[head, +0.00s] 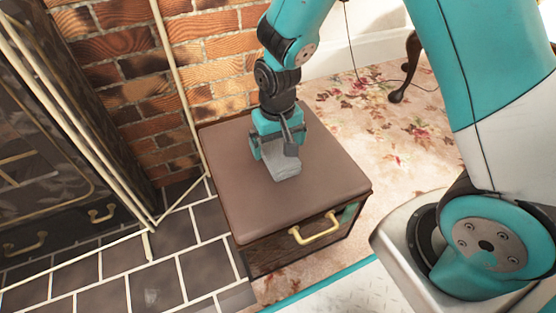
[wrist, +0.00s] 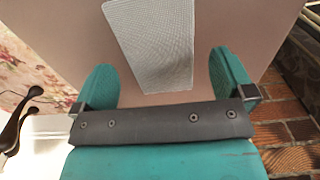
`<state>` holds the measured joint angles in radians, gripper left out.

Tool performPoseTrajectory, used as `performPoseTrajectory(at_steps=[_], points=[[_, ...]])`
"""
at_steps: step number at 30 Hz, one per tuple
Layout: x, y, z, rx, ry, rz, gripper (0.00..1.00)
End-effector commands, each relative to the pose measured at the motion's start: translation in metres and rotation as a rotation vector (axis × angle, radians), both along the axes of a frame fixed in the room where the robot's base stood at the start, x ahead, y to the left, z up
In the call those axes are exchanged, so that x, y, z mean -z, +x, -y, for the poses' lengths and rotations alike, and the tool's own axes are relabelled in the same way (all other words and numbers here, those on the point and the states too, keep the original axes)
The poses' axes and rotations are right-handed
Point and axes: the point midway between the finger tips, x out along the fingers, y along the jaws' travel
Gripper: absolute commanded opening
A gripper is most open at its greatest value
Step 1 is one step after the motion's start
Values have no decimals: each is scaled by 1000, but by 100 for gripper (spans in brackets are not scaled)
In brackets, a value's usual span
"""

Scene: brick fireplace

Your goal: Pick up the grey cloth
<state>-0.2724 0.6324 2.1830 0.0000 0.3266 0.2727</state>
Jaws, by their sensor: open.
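The grey cloth (head: 284,168) lies on the brown padded top of a low wooden box (head: 240,190). In the wrist view the cloth (wrist: 152,42) is a light grey, finely textured piece reaching in from the top edge, with its narrower end between my fingers. My gripper (head: 272,160) is low over the box top, right at the cloth, and partly hides it in the head view. In the wrist view my gripper (wrist: 160,85) is open, its two teal fingers apart on either side of the cloth's near end. I cannot tell whether the fingers touch the box top.
The box has a brass handle (head: 315,229) on its front. A brick wall (head: 130,70) stands behind it, with a dark fireplace screen (head: 45,130) at left. Dark tiles (head: 175,265) cover the floor at left; a floral carpet (head: 380,130) lies at right.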

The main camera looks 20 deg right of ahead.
Motion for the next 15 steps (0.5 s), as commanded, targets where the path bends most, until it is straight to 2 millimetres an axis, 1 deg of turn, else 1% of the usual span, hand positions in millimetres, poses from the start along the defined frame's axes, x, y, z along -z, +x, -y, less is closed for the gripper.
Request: performPoseTrajectory(at_steps=[1,4,7,13,14,15], points=[[15,1,-1,0,0,0,100],[28,1,-1,0,0,0,100],[33,2,-1,0,0,1,100],[30,1,-1,0,0,1,100],[30,1,-1,0,0,1,93],[30,1,-1,0,0,1,84]])
